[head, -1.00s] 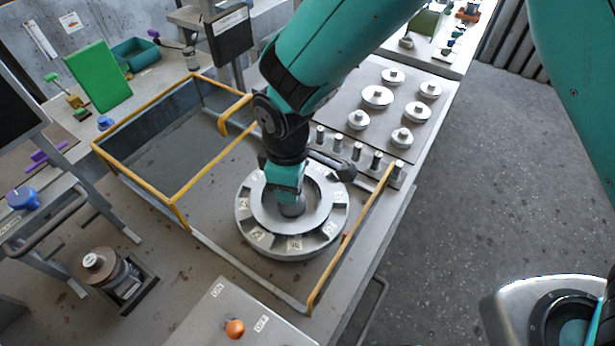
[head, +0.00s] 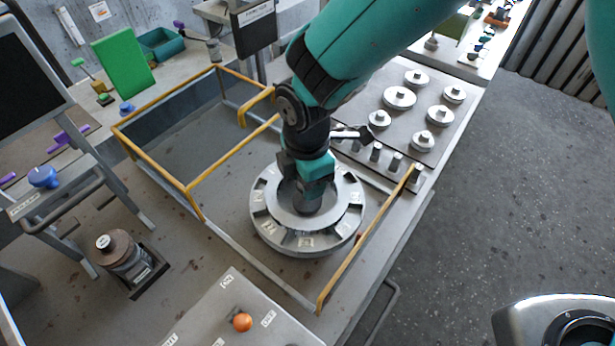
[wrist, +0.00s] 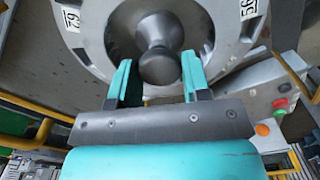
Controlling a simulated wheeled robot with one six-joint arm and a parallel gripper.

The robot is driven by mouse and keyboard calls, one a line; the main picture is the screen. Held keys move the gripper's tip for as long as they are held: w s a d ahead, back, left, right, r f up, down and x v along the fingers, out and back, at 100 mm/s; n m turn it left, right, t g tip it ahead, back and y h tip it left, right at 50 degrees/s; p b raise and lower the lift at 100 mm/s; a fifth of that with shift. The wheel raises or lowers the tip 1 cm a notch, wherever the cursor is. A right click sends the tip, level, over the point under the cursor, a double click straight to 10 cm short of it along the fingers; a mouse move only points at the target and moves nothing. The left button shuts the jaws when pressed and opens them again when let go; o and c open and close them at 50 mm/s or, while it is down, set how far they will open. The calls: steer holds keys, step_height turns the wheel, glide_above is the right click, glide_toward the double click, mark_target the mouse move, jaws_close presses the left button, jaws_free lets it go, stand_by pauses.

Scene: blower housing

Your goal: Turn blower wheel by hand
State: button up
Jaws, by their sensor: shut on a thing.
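The blower wheel (head: 285,222) is a round grey ring with numbered labels, lying flat on the bench inside a yellow-railed frame. In the wrist view the wheel (wrist: 95,45) fills the upper part, with two numbered labels showing on its rim. A dark grey rounded knob (wrist: 160,66) rises at its middle. My gripper (head: 310,200) points down at the wheel's centre. In the wrist view my gripper (wrist: 157,72) has its teal fingers on either side of the knob and is shut on it. In the head view my gripper and arm hide much of the knob and the wheel's far side.
Yellow rails (head: 365,240) run close to the wheel. A control box with an orange button (head: 242,322) stands in front. A plate with several round grey weights (head: 400,97) lies to the right, beside a row of upright pegs (head: 376,152). A small motor (head: 122,255) sits left.

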stand_by(0.4)
steer(key=o, duration=1.3)
step_height(320, 180, up, 18)
steer(key=b, duration=0.2)
steer(key=shift+f+b, duration=0.25)
steer(key=shift+b, duration=0.1)
